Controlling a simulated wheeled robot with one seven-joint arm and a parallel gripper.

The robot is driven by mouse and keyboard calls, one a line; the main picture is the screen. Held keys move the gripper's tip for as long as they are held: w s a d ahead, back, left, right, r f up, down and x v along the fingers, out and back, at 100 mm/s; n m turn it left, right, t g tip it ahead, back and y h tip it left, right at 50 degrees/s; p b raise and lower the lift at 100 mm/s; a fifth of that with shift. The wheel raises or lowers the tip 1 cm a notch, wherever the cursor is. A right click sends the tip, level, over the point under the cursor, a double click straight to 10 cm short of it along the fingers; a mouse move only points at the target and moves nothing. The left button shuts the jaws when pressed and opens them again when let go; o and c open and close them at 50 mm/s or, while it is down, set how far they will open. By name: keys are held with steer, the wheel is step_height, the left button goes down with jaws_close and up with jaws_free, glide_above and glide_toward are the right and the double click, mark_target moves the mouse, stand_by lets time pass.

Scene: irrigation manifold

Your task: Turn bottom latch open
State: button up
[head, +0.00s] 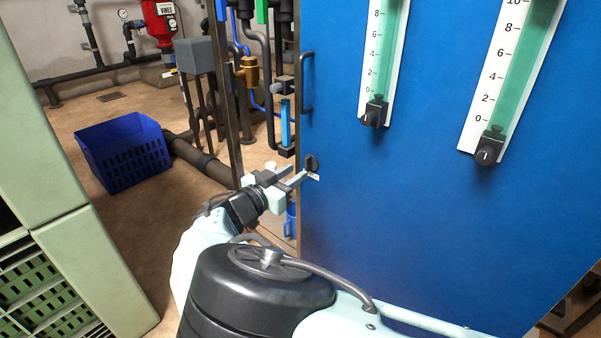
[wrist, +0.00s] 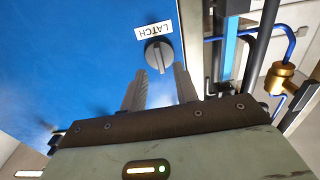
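The bottom latch is a small dark round knob (head: 311,161) low on the left edge of the blue door panel (head: 420,220). In the wrist view the knob (wrist: 158,54) shows a raised ridge running nearly up and down the picture. My gripper (head: 286,174) is just left of the knob in the head view. In the wrist view my gripper (wrist: 159,76) is open, its two fingers apart and pointing at the knob, with nothing held. Whether a fingertip touches the knob I cannot tell.
A black bar handle (head: 306,82) is above the knob on the door. Two flow gauges (head: 376,110) (head: 489,145) stick out from the panel. Pipes and a brass valve (head: 250,70) stand behind the door's left edge. A blue crate (head: 125,155) is on the floor.

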mark_target(308, 164)
steer(key=shift+x, duration=1.8)
jaws_close()
steer(key=shift+f+n+p, duration=0.1)
steer(key=shift+n+p, duration=2.75)
steer(key=shift+n, duration=6.05)
